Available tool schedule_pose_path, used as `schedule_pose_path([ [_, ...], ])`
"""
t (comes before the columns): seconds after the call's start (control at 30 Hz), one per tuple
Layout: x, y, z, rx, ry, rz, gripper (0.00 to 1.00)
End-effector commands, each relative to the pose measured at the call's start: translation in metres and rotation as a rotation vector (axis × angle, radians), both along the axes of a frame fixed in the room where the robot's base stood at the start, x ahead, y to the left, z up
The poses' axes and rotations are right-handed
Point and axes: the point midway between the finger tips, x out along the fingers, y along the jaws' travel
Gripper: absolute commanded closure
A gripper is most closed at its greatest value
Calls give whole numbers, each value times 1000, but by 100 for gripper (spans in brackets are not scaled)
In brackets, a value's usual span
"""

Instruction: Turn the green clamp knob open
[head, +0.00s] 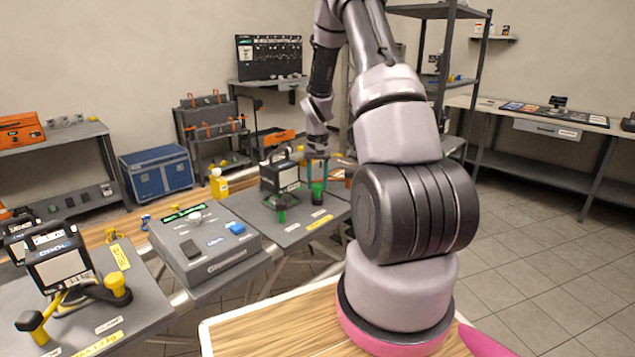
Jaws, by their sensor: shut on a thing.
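A green clamp knob (318,194) stands at the right side of a grey panel (245,207) in the head view. My gripper (317,178) reaches down from above, its fingers at the top of this knob. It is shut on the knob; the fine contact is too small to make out. A second, darker green knob (281,215) stands at the panel's front left, apart from my gripper. A black device with a handle and pale front (283,176) sits between and behind the two knobs.
A similar device (58,262) with yellow knobs (117,286) stands further left. A yellow bottle (218,184) stands behind. My arm hides part of the right side.

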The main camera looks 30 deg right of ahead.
Motion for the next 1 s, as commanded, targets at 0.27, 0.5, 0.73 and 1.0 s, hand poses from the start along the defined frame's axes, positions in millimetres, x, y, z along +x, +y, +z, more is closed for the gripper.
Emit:
schedule_pose_path([
  [0.27, 0, 0, 0, 0, -1, -3, 100],
  [0.5, 0, 0, 0, 0, 0, -2, 24],
  [0.73, 0, 0, 4, 0, -1, -1, 24],
  [1.0, 1, 0, 50, -1, -5, -3, 24],
])
